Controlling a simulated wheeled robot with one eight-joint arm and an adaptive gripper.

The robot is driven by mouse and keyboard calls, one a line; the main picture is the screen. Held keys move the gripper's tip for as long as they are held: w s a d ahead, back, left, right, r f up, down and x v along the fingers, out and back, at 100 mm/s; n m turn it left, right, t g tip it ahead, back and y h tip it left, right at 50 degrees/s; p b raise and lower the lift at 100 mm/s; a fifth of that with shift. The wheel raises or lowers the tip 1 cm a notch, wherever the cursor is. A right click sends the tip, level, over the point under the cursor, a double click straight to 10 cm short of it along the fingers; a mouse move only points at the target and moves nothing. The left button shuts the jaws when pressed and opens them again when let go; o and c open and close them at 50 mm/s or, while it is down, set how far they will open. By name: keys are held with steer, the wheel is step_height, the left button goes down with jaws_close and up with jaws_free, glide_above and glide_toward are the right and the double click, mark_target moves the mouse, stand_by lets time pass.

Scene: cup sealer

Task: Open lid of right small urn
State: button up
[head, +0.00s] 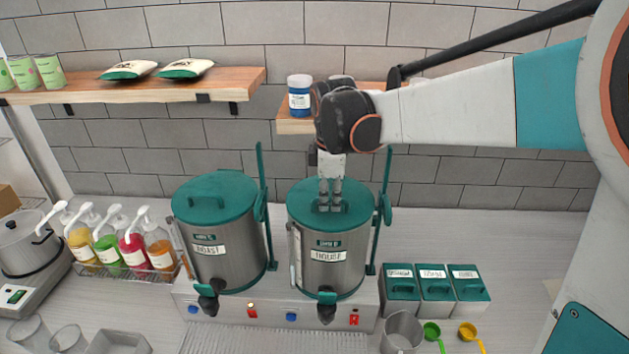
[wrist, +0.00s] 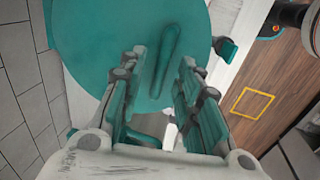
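The right small urn (head: 327,262) is a steel cylinder labelled "HOUSE", with a teal lid (head: 302,200) lying flat and shut on top. My gripper (head: 330,205) points down at this lid, with its fingertips at the lid's handle. In the wrist view the lid (wrist: 95,45) fills the upper middle, and its bar handle (wrist: 167,55) shows in the gap between the two fingers. My gripper (wrist: 160,75) is open, fingers apart on either side of the handle line. Whether a finger touches the lid cannot be told.
The left urn (head: 228,255), labelled "ROAST", stands close by with its lid shut. A wooden shelf (head: 290,126) with a blue jar (head: 299,95) is behind my wrist. Syrup bottles (head: 105,245) stand at left; teal-lidded bins (head: 435,285) and a steel pitcher (head: 402,330) at right.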

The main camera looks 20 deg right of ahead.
steer(key=shift+c, duration=0.2)
jaws_close()
steer(key=shift+r, duration=0.1)
